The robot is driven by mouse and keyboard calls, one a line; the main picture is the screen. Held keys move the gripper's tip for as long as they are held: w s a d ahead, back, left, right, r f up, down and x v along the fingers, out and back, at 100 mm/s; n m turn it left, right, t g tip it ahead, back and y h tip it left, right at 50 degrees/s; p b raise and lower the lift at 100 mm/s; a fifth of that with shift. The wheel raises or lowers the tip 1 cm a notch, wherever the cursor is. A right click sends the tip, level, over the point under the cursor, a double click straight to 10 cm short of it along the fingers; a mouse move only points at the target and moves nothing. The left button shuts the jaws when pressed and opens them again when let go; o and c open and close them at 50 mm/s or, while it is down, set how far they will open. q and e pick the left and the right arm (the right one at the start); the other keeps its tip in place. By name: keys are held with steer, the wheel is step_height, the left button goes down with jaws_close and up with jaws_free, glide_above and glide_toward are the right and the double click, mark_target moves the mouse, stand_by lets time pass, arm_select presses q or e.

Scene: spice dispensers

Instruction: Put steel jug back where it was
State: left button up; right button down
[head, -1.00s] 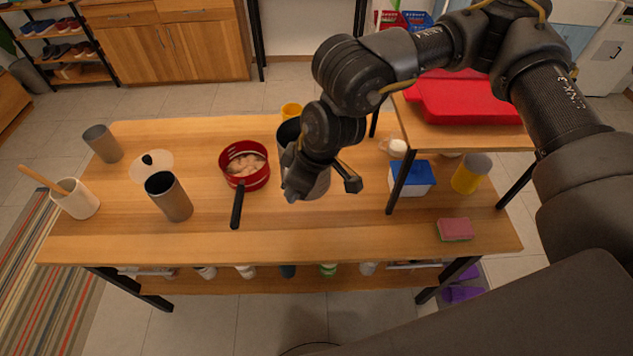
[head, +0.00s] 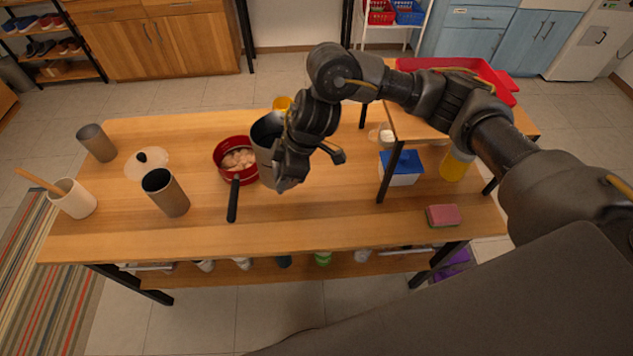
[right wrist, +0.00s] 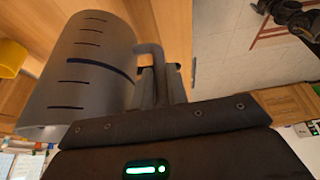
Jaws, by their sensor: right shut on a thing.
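The steel jug (head: 264,152) is a grey metal vessel beside the red pot, partly hidden behind my right gripper (head: 288,172). In the right wrist view the jug (right wrist: 85,75) shows dark measuring marks on its side and a looped handle (right wrist: 150,58). My right gripper (right wrist: 160,88) is shut on that handle. The jug looks roughly upright in the head view. Whether its base touches the table (head: 330,215) cannot be told. My left gripper is not in view.
The red pot (head: 224,175) holds pale food, its black handle towards me. A yellow cup (head: 281,103) stands behind the jug. Metal cylinders (head: 170,197), a lid and a utensil holder (head: 75,201) are left. A raised shelf, blue-lidded box (head: 401,172) and sponge (head: 443,215) are right.

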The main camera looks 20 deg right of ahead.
steer(key=w+d+f, duration=0.1)
steer(key=d+f, duration=0.8)
steer(key=f, duration=0.1)
steer(key=shift+w+f, duration=0.35)
steer(key=shift+w, duration=0.05)
steer(key=shift+f, duration=0.1)
steer(key=c, duration=1.8)
jaws_free()
steer(key=shift+f, duration=0.1)
steer(key=o, duration=0.4)
